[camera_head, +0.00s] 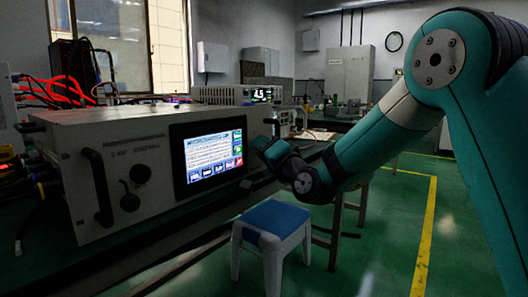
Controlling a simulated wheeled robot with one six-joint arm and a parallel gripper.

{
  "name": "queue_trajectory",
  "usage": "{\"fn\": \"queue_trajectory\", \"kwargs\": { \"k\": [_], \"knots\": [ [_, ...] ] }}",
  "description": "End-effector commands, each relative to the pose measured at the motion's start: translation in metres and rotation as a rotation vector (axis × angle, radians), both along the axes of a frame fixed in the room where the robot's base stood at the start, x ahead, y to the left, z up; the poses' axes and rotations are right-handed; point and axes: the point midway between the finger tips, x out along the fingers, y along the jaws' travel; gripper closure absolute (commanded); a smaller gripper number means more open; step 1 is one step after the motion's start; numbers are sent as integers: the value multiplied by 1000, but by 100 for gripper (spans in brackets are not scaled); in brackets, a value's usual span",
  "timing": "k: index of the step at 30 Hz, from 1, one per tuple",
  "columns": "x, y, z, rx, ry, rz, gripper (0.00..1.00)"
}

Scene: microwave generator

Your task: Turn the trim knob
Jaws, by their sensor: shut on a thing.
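The generator (75,140) is a large pale box on the bench, with a lit touchscreen (213,156) on its front panel. My gripper (262,144) is at the right end of this panel, just right of the screen. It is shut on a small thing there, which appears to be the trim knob. The knob itself is hidden by the gripper and wrist, so its angle cannot be seen.
A black handle (98,187) sticks out at the panel's left. A stool with a blue seat (273,217) stands on the green floor below my wrist. An instrument with a lit display (261,95) stands behind. Red and black cables (62,92) lie at the back left.

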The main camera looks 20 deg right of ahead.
Motion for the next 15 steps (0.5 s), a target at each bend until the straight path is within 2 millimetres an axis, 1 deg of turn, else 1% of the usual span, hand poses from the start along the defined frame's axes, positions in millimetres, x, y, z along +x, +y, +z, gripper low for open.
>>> {"fn": "queue_trajectory", "kwargs": {
  "k": [3, 4, 5, 6, 7, 15],
  "knots": [
    [0, 0, -2, 0, 5, 0, 93],
    [0, 0, -2, 0, 5, 0, 62],
    [0, 0, -2, 0, 4, 0, 55],
    [0, 0, -2, 0, 4, 0, 46],
    [0, 0, -1, 0, 4, 0, 44],
    [-1, 0, -1, 1, 1, 0, 44]
  ]
}}
